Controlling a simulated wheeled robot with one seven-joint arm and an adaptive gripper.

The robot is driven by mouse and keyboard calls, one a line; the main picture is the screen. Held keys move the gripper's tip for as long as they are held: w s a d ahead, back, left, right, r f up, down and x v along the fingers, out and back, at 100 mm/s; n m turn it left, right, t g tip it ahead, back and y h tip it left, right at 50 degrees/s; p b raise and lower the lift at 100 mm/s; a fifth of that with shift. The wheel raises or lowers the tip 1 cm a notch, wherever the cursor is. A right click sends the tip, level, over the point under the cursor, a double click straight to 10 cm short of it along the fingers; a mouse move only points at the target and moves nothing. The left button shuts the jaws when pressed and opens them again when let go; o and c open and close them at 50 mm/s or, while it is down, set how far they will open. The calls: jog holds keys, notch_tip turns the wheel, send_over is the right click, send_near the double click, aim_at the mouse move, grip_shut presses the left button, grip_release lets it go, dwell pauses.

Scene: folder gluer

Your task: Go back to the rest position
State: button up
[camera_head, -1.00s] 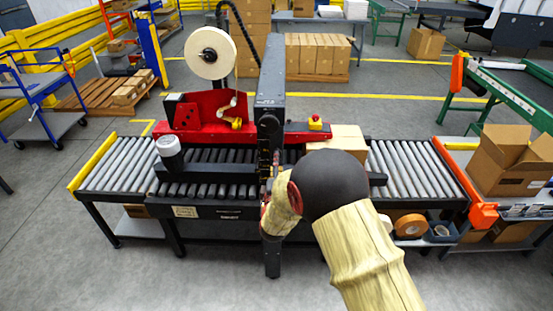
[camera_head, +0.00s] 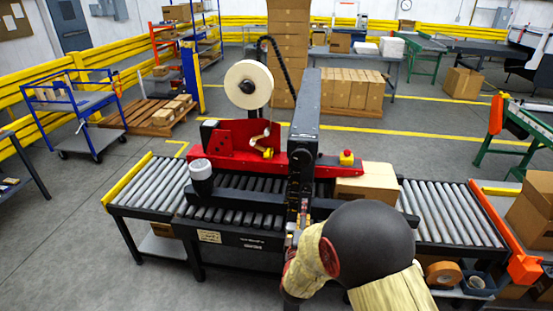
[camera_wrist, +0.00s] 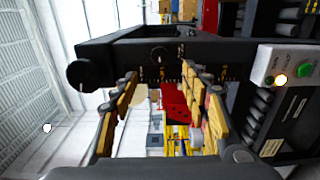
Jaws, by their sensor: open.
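My gripper (camera_wrist: 160,105) is open in the wrist view, with its two padded fingers spread apart and nothing between them. Past the fingers are red machine parts and yellow rails, with a dark machine beam just beyond. In the head view my arm, with a dark round joint and beige covers, reaches in from the lower right in front of the taping machine (camera_head: 305,120). The fingers cannot be made out there. A closed cardboard box (camera_head: 368,183) lies on the rollers right of the machine's column, partly behind my arm.
The roller conveyor (camera_head: 450,215) runs across in front of me. A control panel (camera_wrist: 290,68) with a green button is close on the right in the wrist view. Grey floor (camera_head: 60,240) is clear at the left.

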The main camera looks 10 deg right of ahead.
jog(key=s+a+f+m+g+y, duration=0.2)
jog(key=a+f+m+g, duration=0.1)
jog(key=f, duration=0.4)
jog(key=s+a+f+m+g+y, duration=0.2)
jog(key=f+g, duration=0.1)
jog(key=f, duration=0.4)
jog(key=s+a+m+g+y, duration=0.2)
jog(key=s+a+m+g, duration=0.15)
jog(key=s, duration=0.45)
jog(key=s+d+r+m+g+b, duration=0.1)
jog(key=s+d+r+m+g, duration=0.15)
jog(key=s+r, duration=0.6)
jog(key=s+d+r+m+g+b, duration=0.1)
jog(key=s+r+m+g, duration=0.35)
jog(key=s, duration=0.75)
jog(key=s+d+r+t, duration=0.2)
jog(key=r, duration=0.3)
jog(key=s+d+r+t+b, duration=0.1)
jog(key=s+r+t, duration=0.1)
jog(key=r, duration=0.4)
jog(key=shift+d+r+n+t, duration=0.25)
jog(key=shift+d+n+t, duration=0.1)
jog(key=shift+n+t, duration=0.1)
